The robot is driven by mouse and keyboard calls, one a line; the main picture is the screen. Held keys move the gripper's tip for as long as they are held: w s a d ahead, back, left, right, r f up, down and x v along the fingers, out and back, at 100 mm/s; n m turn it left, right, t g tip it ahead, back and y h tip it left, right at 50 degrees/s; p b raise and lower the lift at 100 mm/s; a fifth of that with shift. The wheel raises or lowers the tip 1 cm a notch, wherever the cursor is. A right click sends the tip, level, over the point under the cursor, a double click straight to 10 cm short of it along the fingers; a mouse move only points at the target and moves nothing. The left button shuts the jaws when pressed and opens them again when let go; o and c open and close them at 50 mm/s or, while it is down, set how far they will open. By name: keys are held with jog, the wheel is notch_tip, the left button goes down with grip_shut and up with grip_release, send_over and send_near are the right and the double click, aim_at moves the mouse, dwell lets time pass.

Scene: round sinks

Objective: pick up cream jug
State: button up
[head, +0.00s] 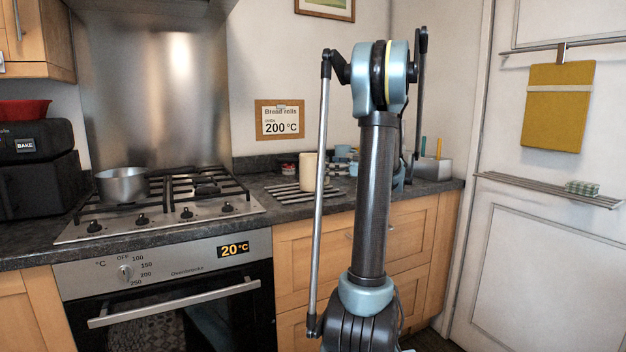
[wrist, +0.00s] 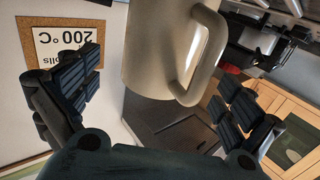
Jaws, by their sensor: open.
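The cream jug (head: 308,172) stands upright on a striped mat or rack (head: 288,194) on the dark counter, just left of my arm in the head view. In the wrist view the jug (wrist: 155,55) looms large and upside down, its handle (wrist: 205,60) toward the right finger. My gripper (wrist: 158,75) is open, one finger on each side of the jug in the picture. I see a gap between the jug and each finger, and no contact. My arm hides part of the counter in the head view, and the gripper cannot be made out clearly there.
A gas hob (head: 160,205) with a steel saucepan (head: 122,186) is to the left. A black appliance (head: 38,170) with a red bowl (head: 22,110) stands beyond it. Small dark items (head: 284,168) sit behind the jug. A grey holder (head: 432,169) stands at the counter's right end.

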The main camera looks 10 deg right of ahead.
aim_at(315, 163)
jog(key=shift+x, duration=3.1)
jog(key=c, duration=1.8)
jog(key=shift+c, duration=0.2)
jog(key=shift+d+r, duration=0.1)
jog(key=shift+r, duration=0.05)
notch_tip(315, 163, up, 9)
jog(key=shift+r, duration=0.2)
jog(key=shift+r, duration=0.1)
